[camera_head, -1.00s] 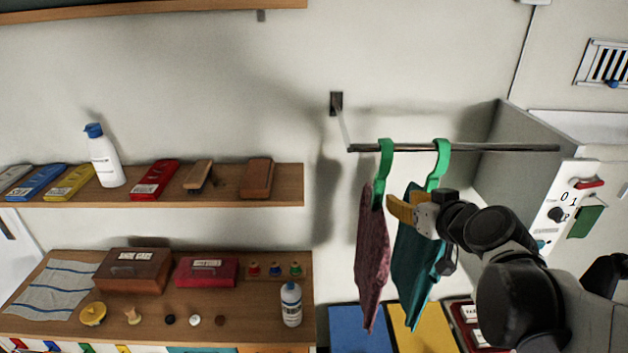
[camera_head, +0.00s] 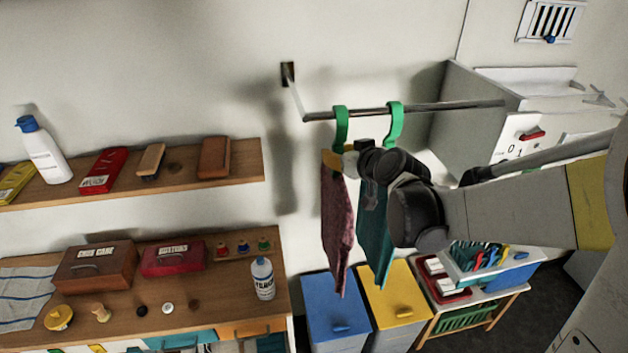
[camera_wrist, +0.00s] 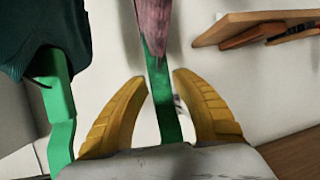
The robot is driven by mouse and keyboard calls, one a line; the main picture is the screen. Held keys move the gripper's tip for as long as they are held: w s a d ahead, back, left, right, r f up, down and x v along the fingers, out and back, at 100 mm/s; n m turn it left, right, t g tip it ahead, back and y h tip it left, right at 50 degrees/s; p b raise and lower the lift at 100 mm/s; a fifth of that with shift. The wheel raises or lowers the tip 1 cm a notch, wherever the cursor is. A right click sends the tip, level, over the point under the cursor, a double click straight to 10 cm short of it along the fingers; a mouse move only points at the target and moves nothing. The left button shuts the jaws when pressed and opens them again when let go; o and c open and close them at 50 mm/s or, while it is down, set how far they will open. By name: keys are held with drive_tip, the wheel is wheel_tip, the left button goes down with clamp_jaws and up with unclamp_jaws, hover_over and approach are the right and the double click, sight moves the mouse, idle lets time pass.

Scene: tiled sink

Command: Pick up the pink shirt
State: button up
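The pink shirt (camera_head: 337,230) hangs from a green hanger (camera_head: 341,126) on the metal rail (camera_head: 420,110). The shirt also shows at the top of the wrist view (camera_wrist: 153,22). My gripper (camera_head: 332,160) is at the bottom of this hanger, just above the shirt. In the wrist view my gripper's yellow fingers (camera_wrist: 161,78) are open, one on each side of the green hanger stem (camera_wrist: 163,100). I see gaps between the stem and the fingers. The teal shirt (camera_head: 374,240) hangs just right of the pink one, partly hidden behind my arm.
The second green hanger (camera_head: 394,124) is close beside my wrist. A wall shelf (camera_head: 230,178) and a counter (camera_head: 210,312) with boxes are at left. A blue bin (camera_head: 335,305) and a yellow bin (camera_head: 395,290) stand below the shirts. A grey cabinet (camera_head: 470,110) is at right.

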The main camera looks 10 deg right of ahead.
drive_tip(key=shift+w+a+f, duration=0.1)
drive_tip(key=shift+w, duration=0.1)
drive_tip(key=shift+s, duration=0.15)
clamp_jaws()
